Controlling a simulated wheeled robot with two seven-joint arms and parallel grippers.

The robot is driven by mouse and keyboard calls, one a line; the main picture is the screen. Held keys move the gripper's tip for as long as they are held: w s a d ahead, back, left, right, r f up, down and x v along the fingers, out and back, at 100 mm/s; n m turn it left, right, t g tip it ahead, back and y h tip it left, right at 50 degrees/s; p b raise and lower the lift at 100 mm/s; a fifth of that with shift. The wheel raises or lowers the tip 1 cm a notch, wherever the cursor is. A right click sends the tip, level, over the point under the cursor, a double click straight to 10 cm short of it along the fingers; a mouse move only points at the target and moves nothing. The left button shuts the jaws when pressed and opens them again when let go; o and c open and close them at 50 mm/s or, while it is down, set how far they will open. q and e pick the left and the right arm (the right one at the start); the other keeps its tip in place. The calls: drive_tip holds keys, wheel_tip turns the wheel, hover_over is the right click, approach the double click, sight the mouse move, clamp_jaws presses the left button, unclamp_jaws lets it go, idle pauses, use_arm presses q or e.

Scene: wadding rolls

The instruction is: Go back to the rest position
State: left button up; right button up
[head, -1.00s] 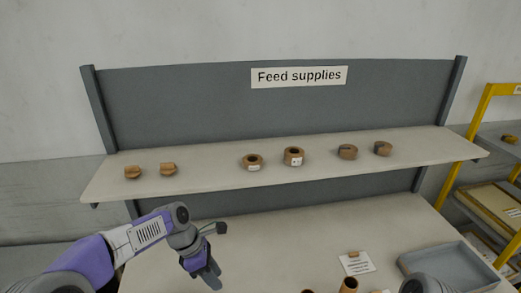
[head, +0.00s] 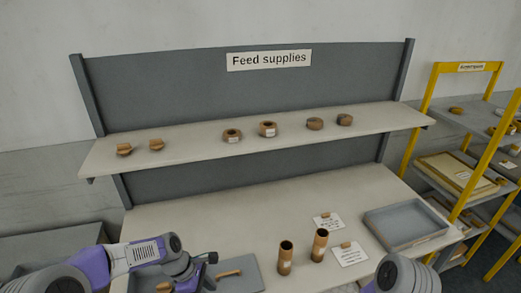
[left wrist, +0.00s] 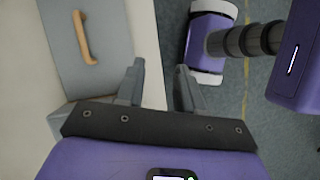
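My left gripper (left wrist: 158,88) is open in the left wrist view, its two dark fingers apart with nothing between them. Below the fingers I see floor and the edge of a pale bench (left wrist: 155,45).
Several brown rolls (head: 268,129) sit on the upper shelf (head: 190,144). Two upright tubes (head: 285,258) (head: 319,245) and white cards (head: 350,254) stand or lie on the bench. An empty grey bin (head: 405,226) is at right, beside a yellow rack (head: 410,150).

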use_arm(q)
drive_tip(key=s+d+f+m, duration=0.3)
drive_tip(key=s+f+m, duration=0.4)
drive_tip(key=s+f, duration=0.3)
drive_tip(key=s+d+f+m, duration=0.3)
drive_tip(key=s+f+m, duration=0.5)
drive_tip(key=f, duration=0.4)
wheel_tip(320, 180, down, 7)
drive_tip(key=t+b, duration=0.1)
drive_tip(key=b, duration=0.6)
drive_tip(key=shift+w+a+f+y+b, duration=0.2)
drive_tip(key=shift+w+a+y+b, duration=0.1)
drive_tip(key=shift+y, duration=0.1)
use_arm(e)
wheel_tip(320, 180, down, 7)
drive_tip(key=shift+s+f, duration=0.2)
drive_tip(key=shift+s, duration=0.25)
